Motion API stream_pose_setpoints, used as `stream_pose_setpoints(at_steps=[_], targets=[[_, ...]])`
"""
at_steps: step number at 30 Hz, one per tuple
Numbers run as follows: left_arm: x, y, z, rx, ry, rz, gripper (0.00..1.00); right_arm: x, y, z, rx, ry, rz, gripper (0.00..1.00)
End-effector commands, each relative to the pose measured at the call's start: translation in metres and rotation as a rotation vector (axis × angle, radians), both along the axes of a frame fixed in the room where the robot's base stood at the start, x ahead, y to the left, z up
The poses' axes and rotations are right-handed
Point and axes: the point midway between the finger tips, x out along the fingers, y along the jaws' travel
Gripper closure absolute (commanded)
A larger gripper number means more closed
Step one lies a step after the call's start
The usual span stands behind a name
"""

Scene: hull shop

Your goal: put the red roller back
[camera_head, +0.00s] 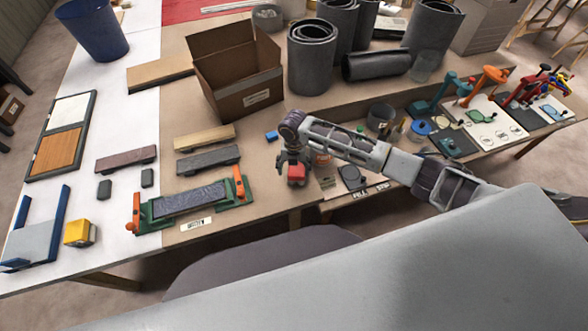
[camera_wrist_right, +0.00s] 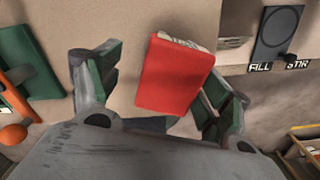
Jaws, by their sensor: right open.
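My right gripper (camera_head: 293,163) points down over the front edge of the bench. It is open, with its fingers (camera_wrist_right: 162,72) on either side of a red block-like thing (camera_wrist_right: 175,76) with a pale, patterned end. The same red thing shows under the gripper in the head view (camera_head: 297,173). I cannot tell whether it is the red roller or whether a finger touches it. A red tool (camera_head: 522,91) stands on the board at the far right, beside orange and teal ones (camera_head: 486,83). My left gripper is not in view.
A green tray with orange clamps (camera_head: 187,203) lies left of the gripper. An open cardboard box (camera_head: 236,82) and dark rolls (camera_head: 312,58) stand behind. A grey cup (camera_head: 380,116) and a dark round disc (camera_head: 352,176) are to the right. Bare bench lies near the small blue block (camera_head: 271,135).

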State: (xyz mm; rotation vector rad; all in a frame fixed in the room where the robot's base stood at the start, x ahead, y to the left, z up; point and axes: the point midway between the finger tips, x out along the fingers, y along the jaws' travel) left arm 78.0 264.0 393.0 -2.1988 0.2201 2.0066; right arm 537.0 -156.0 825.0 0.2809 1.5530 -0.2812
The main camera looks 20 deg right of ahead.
Motion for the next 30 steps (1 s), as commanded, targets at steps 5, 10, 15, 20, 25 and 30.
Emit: stream_pose_setpoints(at_steps=[5,10,15,20,25,30], targets=[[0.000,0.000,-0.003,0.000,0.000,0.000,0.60,0.001,0.000,0.022,0.001,-0.003,0.001,0.22],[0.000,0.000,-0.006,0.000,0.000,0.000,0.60,0.002,0.000,0.049,0.001,-0.005,0.001,0.22],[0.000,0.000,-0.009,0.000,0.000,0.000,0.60,0.001,0.000,0.074,0.001,-0.004,0.000,0.22],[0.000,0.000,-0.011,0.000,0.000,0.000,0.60,0.001,0.000,0.095,0.001,-0.004,0.000,0.22],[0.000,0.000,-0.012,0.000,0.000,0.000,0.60,0.001,0.000,0.110,0.002,-0.002,-0.001,0.22],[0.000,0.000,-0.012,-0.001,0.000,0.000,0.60,0.000,0.000,0.116,0.001,0.000,-0.001,0.22]])
